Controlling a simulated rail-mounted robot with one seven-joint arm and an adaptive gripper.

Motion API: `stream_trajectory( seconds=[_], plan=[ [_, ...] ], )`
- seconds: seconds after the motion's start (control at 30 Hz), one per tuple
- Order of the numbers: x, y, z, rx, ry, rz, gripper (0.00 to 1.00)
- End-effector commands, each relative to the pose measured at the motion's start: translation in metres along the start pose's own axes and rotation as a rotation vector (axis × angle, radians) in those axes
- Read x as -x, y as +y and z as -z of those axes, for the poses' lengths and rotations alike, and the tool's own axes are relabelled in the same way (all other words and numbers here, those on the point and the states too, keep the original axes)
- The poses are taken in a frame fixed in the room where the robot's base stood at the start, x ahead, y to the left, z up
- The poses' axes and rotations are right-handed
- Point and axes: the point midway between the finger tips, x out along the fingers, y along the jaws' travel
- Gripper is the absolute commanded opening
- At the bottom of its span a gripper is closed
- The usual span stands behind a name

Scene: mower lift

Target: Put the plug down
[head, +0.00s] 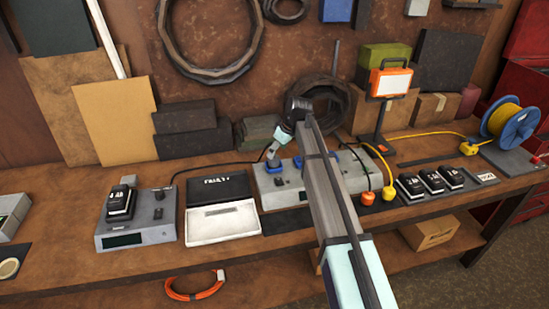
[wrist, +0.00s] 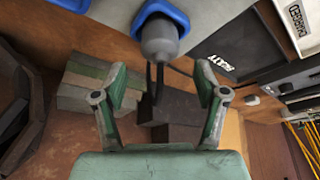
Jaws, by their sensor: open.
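A grey plug (wrist: 160,42) sits at a blue-rimmed socket (wrist: 183,18) in the wrist view, with dark cord trailing from it. The socket belongs to the grey power box (head: 264,187), which has another blue socket (head: 331,158) on its right. A black cord (head: 215,166) runs from the box area to the charger on the left. My gripper (head: 277,142) is above the left end of the box. In the wrist view my gripper (wrist: 161,85) is open, its teal fingers apart and empty, with the plug just beyond the tips.
A charger with a battery (head: 135,232) and an open case (head: 221,222) stand to the left. The bench front left of the box has some bare wood.

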Motion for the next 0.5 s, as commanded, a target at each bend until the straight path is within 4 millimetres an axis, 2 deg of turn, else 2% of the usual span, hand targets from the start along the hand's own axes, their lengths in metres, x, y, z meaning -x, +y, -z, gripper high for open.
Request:
stream_trajectory(
  seconds=[0.1, 0.3, 0.5],
  plan=[
    [0.022, 0.0, -0.001, 0.0, 0.002, -0.002, 0.72],
    [0.054, 0.0, 0.0, 0.0, 0.002, -0.001, 0.72],
    [0.071, 0.0, 0.0, 0.0, 0.001, 0.0, 0.72]
  ],
)
